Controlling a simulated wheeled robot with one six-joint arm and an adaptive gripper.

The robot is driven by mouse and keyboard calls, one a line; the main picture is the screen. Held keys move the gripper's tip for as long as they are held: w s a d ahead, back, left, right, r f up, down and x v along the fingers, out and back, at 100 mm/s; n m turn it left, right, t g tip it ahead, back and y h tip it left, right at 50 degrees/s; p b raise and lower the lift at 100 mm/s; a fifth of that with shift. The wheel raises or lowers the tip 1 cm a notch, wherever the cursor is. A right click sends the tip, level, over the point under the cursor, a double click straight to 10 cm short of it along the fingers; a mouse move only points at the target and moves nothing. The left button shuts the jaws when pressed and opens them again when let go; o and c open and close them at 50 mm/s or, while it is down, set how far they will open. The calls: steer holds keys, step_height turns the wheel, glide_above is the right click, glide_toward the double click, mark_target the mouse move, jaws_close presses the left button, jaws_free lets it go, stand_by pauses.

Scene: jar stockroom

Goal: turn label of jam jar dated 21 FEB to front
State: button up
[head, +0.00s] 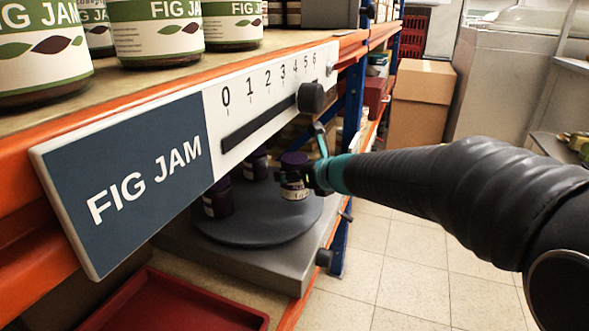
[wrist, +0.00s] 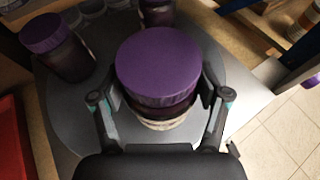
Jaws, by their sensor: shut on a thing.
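A dark jam jar with a purple lid (head: 294,159) stands on a grey turntable (head: 260,230) on the lower shelf. My gripper (head: 311,178) is shut on this jar from the right. In the wrist view the same jar's lid (wrist: 158,65) lies between my gripper's two fingers (wrist: 158,88). A pale label band shows low on the jar on the side facing my palm; its date is not readable. Two more purple-lidded jars, a left one (head: 217,198) and a rear one (head: 255,166), stand on the turntable. Their dates are not readable either.
A FIG JAM sign with a numbered scale (head: 230,97) and black knob (head: 312,97) hangs on the shelf edge above the turntable. Large fig jam jars (head: 157,35) stand above. A red tray (head: 190,305) lies front left. A blue post (head: 352,105) stands close by my gripper.

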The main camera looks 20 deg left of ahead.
steer(key=shift+f+b, duration=1.1)
steer(key=shift+f, duration=0.4)
steer(key=shift+w+r+n+y+p, duration=0.1)
steer(key=shift+r+n+y+p, duration=0.15)
steer(key=shift+p, duration=0.4)
steer(key=shift+n+g+y+p, duration=0.35)
steer(key=shift+n+g+p, duration=0.35)
steer(key=shift+p, duration=0.1)
steer(key=shift+p, duration=0.3)
steer(key=shift+n+g+y, duration=0.3)
steer(key=shift+n+g, duration=0.05)
steer(key=shift+g, duration=0.15)
steer(key=shift+f+n+g+y+p, duration=0.15)
steer(key=shift+n+g+y+p, duration=0.15)
steer(key=shift+n+g+p, duration=0.5)
steer(key=shift+g, duration=0.4)
steer(key=shift+f+b, duration=0.3)
steer(key=shift+b, duration=0.4)
steer(key=o, duration=1.8)
